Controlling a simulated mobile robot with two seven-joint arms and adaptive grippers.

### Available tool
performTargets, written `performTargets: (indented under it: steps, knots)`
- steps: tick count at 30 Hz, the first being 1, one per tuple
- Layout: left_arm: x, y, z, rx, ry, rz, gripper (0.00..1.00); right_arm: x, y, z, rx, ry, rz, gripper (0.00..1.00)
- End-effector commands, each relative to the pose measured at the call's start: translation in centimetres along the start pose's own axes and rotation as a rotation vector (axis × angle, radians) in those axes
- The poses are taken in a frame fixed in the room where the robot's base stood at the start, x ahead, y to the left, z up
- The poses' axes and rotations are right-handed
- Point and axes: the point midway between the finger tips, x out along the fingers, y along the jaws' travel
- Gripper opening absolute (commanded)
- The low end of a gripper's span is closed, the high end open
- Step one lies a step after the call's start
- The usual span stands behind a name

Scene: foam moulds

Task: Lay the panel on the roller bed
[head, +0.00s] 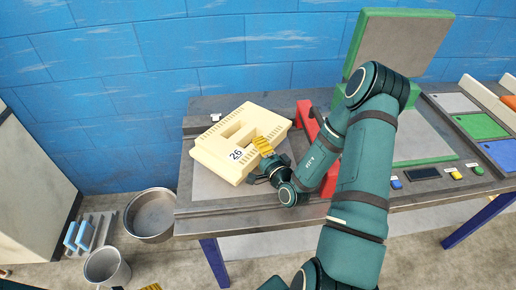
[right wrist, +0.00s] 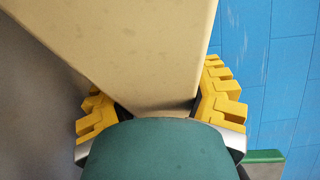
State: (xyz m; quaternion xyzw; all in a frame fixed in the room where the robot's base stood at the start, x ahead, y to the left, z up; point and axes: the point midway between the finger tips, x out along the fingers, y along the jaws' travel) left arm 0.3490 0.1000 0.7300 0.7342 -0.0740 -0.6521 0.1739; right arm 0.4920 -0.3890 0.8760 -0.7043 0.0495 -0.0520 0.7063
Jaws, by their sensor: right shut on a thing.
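The cream foam panel (head: 213,158), marked 26 and with a raised frame shape, is over the left part of the grey worktable and looks slightly tilted. My right gripper (head: 263,148) is shut on its right near edge. In the right wrist view the yellow fingers (right wrist: 155,102) sit on either side of the cream panel (right wrist: 130,45). I cannot tell whether the panel touches the table surface below it. No rollers show clearly; the panel covers part of the table. A yellow fingertip of my left gripper (head: 151,287) just shows at the bottom edge.
A red bar (head: 304,118) stands right of the panel. Beyond my arm is a green-edged press with a raised lid (head: 400,45). Coloured trays (head: 480,126) lie at the far right. A metal pot (head: 150,214) and a bucket (head: 106,268) stand on the floor at left.

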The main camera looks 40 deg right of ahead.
Motion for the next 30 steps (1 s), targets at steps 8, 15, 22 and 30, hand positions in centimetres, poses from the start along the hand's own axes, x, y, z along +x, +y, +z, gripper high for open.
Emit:
performTargets:
  steps: [8, 15, 22, 30]
  knots:
    - [0.0, 0.0, 0.0, 0.0, 0.0, 0.0, 0.66, 0.0, -0.1, 0.0, 0.0, 0.0, 0.0, 0.83]
    - [-1.1, 0.4, 0.0, -0.001, -0.003, 0.0, 0.66, 0.0, -1.5, -0.1, -0.001, 0.001, -0.001, 0.83]
    - [-1.1, 0.4, 0.1, -0.001, -0.005, 0.0, 0.66, -4.7, -1.2, 0.0, 0.001, 0.001, 0.004, 0.83]
    - [-2.1, 0.8, 0.1, -0.002, -0.007, 0.0, 0.66, -9.9, -1.5, 0.0, 0.002, 0.001, 0.004, 0.83]
